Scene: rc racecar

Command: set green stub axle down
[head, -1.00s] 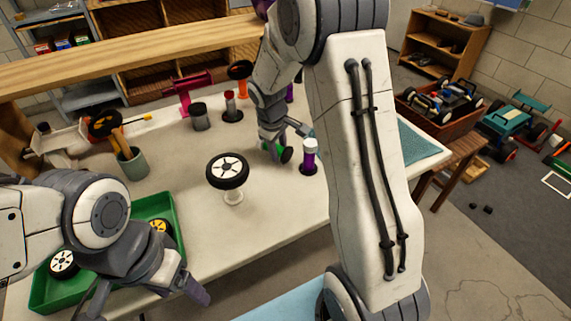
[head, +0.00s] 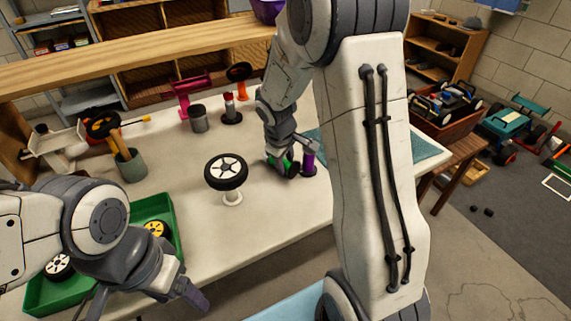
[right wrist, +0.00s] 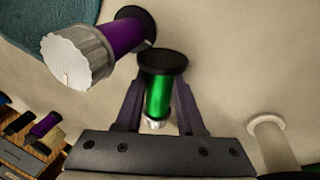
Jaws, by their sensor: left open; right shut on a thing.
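The green stub axle (right wrist: 159,96) has a black flange and a silver end. My right gripper (right wrist: 157,105) is shut on its green body, one finger on each side. In the head view the right gripper (head: 284,166) is low over the white table, with the green axle (head: 272,160) partly hidden by it. I cannot tell whether the flange touches the table. A purple stub axle (right wrist: 123,37) with a silver cap stands on a black base beside it, apart from it in the wrist view. My left gripper (head: 148,298) is open and empty near the green tray.
A wheel (head: 227,171) sits on a white stand left of my right gripper; a white stand (right wrist: 268,126) shows in the wrist view. The green tray (head: 172,225) holds wheels. A teal mat (head: 425,147) lies right. The table front (head: 265,225) is clear.

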